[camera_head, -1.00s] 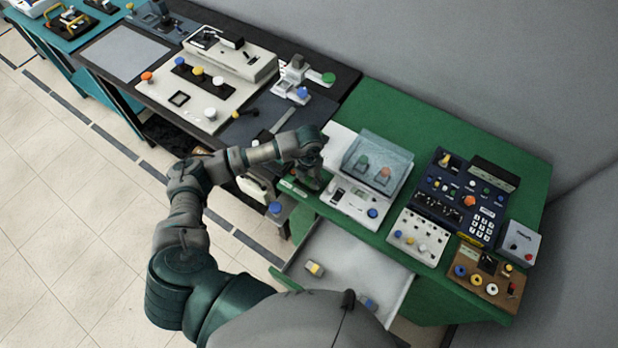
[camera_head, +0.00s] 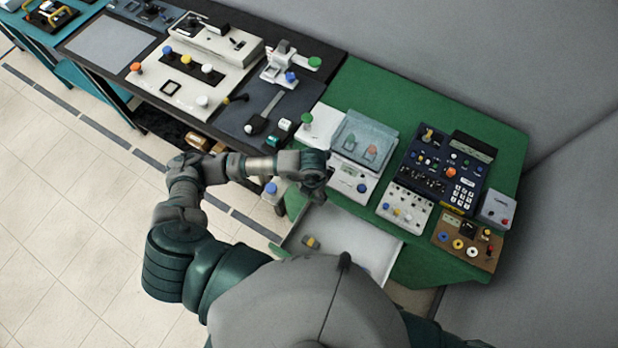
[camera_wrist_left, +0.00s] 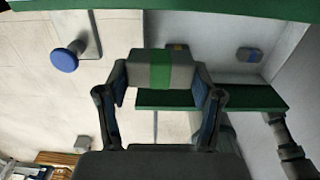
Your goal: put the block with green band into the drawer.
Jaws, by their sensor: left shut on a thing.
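My left gripper (camera_head: 316,190) is shut on the grey block with the green band (camera_wrist_left: 160,70). In the left wrist view the block lies crosswise between the two fingers, its green band in the middle. The open drawer (camera_head: 355,235) has a pale interior and shows below the gripper in the head view. In the left wrist view the drawer floor (camera_wrist_left: 215,50) shows behind and to the right of the held block, which overlaps the drawer's left side. The block is hidden by the gripper in the head view. My right gripper is not in view.
A block with a yellow band (camera_head: 311,243) lies in the drawer; a block with a blue band (camera_wrist_left: 250,54) lies further right in it. A blue knob (camera_head: 270,188) stands left of the drawer. The green table (camera_head: 390,100) holds a clear-covered box (camera_head: 363,140) and control panels.

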